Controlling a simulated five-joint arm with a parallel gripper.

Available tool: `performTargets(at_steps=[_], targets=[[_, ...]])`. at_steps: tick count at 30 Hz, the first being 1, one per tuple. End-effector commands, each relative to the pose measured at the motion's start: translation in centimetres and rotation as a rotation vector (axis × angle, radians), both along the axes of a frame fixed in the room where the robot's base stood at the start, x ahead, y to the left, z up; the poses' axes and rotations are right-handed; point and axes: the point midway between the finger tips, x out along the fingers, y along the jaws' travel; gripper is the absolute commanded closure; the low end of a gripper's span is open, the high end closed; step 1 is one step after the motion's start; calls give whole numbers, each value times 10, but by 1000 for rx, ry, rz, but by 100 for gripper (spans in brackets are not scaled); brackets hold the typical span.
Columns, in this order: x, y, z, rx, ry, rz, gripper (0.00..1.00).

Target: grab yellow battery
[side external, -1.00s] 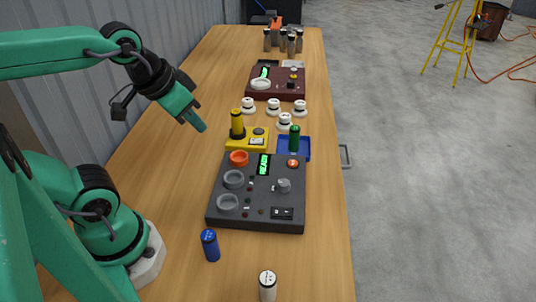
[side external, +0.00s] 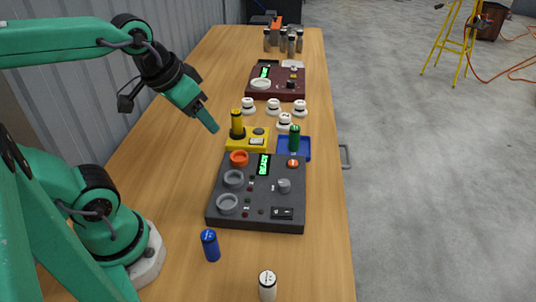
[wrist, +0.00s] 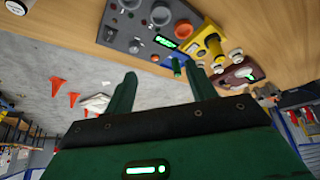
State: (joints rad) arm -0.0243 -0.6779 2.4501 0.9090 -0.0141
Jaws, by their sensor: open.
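The yellow battery (side external: 237,124) stands upright in a dark round holder on a yellow base (side external: 247,141), near the middle of the table. It also shows in the wrist view (wrist: 215,48), beyond my fingertips. My gripper (side external: 211,124) is open and empty, just left of the yellow battery and apart from it in the side view. In the wrist view, both green fingers of my gripper (wrist: 160,88) stand apart with nothing between them.
A dark grey panel (side external: 216,214) with an orange ring and a green display lies nearer. A green battery (side external: 294,138) stands in a blue tray (side external: 306,154) to the right. White round pieces (side external: 274,106) sit behind. Blue (side external: 210,245) and white (side external: 267,285) cylinders stand at the front.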

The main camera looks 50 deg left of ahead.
Motion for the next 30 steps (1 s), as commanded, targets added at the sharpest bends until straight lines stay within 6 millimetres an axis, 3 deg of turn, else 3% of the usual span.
performTargets(at_steps=[14,23,30], targets=[[69,38,-1,-37,152,177,44],[114,72,-19,-66,249,293,44],[147,104,-44,-92,323,388,44]])
